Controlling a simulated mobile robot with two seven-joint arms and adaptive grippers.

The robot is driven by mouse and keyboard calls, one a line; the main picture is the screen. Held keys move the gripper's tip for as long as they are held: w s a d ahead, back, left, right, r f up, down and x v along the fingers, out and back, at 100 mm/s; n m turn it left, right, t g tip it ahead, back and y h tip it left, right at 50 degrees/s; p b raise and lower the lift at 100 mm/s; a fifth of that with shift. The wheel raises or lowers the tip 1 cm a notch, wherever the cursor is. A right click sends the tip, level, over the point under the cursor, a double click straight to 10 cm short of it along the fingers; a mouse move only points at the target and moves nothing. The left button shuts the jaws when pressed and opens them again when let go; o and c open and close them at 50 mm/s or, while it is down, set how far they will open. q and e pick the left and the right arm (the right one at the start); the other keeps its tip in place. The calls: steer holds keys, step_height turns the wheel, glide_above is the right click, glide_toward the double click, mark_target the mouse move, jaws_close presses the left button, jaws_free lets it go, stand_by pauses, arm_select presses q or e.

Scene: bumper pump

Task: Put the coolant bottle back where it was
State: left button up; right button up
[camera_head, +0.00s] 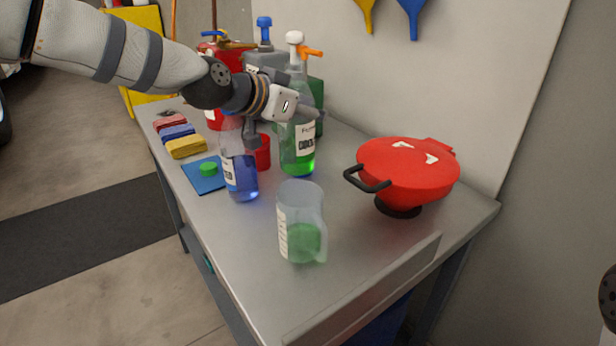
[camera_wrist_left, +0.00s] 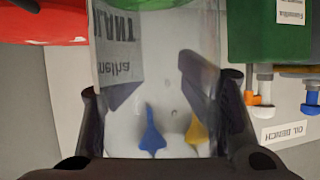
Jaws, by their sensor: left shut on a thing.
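My right gripper is not in view.
A blue-liquid bottle (camera_head: 241,175) and a jug (camera_head: 301,230) with green liquid stand in front. A red funnel-like pan (camera_head: 405,170) is at right. A blue mat (camera_head: 200,184) with a green cap (camera_head: 208,169) and cloths (camera_head: 186,147) lie left. Bare bench lies around the jug.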

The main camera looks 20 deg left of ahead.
mark_target(283, 144)
arm_select(q)
step_height(283, 144, down, 8)
steer(key=shift+r+b, duration=0.1)
steer(key=shift+b, duration=0.2)
steer(key=o, duration=1.6)
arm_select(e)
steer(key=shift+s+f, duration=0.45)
arm_select(q)
steer(key=shift+r, duration=0.25)
steer(key=p+v, duration=0.3)
steer(key=v, duration=0.8)
steer(key=shift+s+a+r, duration=0.1)
steer(key=shift+r, duration=0.2)
steer(key=shift+s+a, duration=0.1)
steer(key=shift+s, duration=0.15)
steer(key=shift+f, duration=0.3)
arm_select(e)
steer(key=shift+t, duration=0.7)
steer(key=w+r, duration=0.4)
